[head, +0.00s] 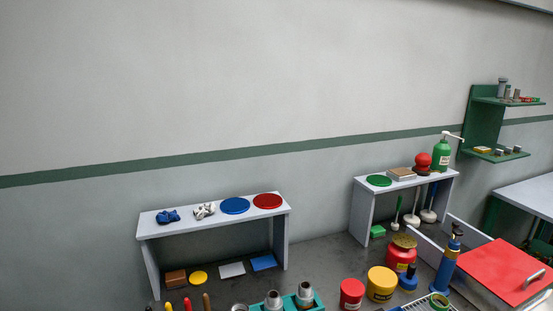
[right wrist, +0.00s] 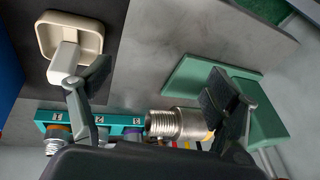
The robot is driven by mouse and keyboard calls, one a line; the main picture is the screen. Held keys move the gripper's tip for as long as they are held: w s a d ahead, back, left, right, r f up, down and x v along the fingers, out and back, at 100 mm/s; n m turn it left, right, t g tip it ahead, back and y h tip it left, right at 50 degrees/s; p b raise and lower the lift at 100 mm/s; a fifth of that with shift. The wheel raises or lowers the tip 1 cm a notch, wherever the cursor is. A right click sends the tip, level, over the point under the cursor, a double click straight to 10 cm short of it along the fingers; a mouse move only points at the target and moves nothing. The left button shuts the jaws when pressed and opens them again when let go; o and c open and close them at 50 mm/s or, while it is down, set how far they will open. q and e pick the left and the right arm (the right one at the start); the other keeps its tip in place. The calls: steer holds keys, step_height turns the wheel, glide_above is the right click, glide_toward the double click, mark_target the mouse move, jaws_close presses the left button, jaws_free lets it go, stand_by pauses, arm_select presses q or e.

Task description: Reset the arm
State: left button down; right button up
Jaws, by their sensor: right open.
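My right gripper (right wrist: 160,92) shows in the right wrist view, its two dark fingers spread wide apart and nothing held between them. A silver threaded pipe piece (right wrist: 178,123) appears in the gap between the fingers, lower down; I cannot tell how far off it is. A teal rack (right wrist: 88,117) with numbered labels stands to its left. A cream square dish-like piece with a stem (right wrist: 70,38) is behind the left finger, and a green block-like fixture (right wrist: 262,118) is partly behind the right one. Neither gripper shows in the head view.
In the head view, a grey bench (head: 163,229) carries blue and silver pieces and two discs. A second bench (head: 364,205) stands right of it. Red (head: 351,293) and yellow (head: 381,283) containers and a blue torch-like bottle (head: 446,264) crowd the front. A red panel (head: 505,270) lies at right.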

steer(key=shift+m+t, duration=0.6)
steer(key=shift+m, duration=0.2)
steer(key=s+d+f, duration=0.1)
steer(key=s, duration=0.1)
steer(key=s+d+f, duration=0.1)
steer(key=s+d, duration=0.1)
steer(key=shift+s+d+f, duration=0.1)
steer(key=shift+d+f, duration=0.1)
steer(key=shift+d, duration=0.1)
steer(key=s+d+f+m+h, duration=0.2)
steer(key=s+d+f+h, duration=0.15)
steer(key=s+d, duration=0.6)
step_height(320, 180, down, 28)
steer(key=d+g+b, duration=0.1)
steer(key=d+b, duration=0.1)
steer(key=s+d+f+g, duration=0.1)
steer(key=s+d+f, duration=0.1)
steer(key=s+f, duration=1.4)
steer(key=shift+s+d+n+b, duration=0.2)
steer(key=shift+s+n+b, duration=0.1)
steer(key=shift+b, duration=0.1)
